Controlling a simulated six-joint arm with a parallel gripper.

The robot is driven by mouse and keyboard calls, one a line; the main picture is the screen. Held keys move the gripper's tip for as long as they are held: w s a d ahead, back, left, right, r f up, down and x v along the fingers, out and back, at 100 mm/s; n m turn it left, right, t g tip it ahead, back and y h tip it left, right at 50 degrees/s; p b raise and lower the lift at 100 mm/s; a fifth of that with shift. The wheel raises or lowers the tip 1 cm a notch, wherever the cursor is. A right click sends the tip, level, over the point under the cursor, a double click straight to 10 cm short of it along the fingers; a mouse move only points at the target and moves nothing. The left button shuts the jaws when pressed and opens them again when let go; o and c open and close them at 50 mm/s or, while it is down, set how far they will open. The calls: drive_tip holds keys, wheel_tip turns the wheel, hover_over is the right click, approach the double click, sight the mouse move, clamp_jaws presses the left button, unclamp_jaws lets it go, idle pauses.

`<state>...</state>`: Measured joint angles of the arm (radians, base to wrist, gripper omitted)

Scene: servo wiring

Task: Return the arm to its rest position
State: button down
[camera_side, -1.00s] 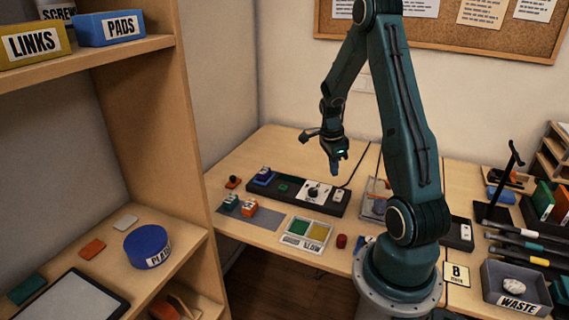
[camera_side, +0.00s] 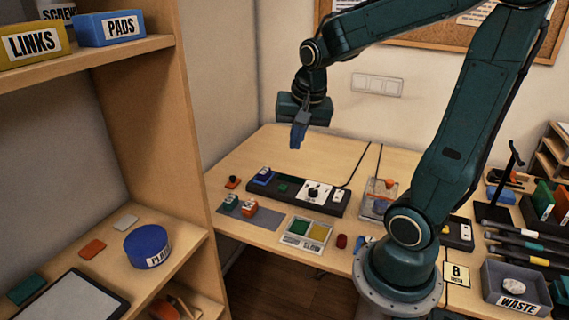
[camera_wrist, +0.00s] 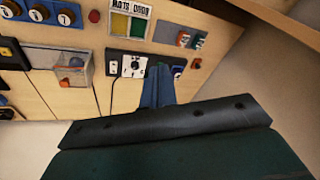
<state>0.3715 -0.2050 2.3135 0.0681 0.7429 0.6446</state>
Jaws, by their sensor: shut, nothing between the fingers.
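My gripper (camera_side: 298,136) hangs in the air above the back of the table, its blue fingers pointing down. The fingers are together with nothing between them. In the wrist view the blue fingers (camera_wrist: 158,90) show in front of the table. Below and apart from my gripper is a long black wiring board (camera_side: 300,194) with a white dial plate and a blue servo (camera_side: 263,176) at its left end. The board also shows in the wrist view (camera_wrist: 124,58).
A green and yellow tray (camera_side: 308,233) stands at the front edge. A clear box (camera_side: 380,198) is right of the board. A wooden shelf (camera_side: 160,130) rises at the left; a waste bin (camera_side: 515,290) stands at the right.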

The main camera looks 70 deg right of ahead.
drive_tip(key=s+a+r+n+t+y, duration=0.1)
drive_tip(key=s+a+r+n, duration=0.3)
drive_tip(key=s+a+n, duration=0.5)
drive_tip(key=a+n+t, duration=0.1)
drive_tip(key=a+n, duration=0.2)
drive_tip(key=shift+r+t+y, duration=0.3)
drive_tip(key=shift+y, duration=0.1)
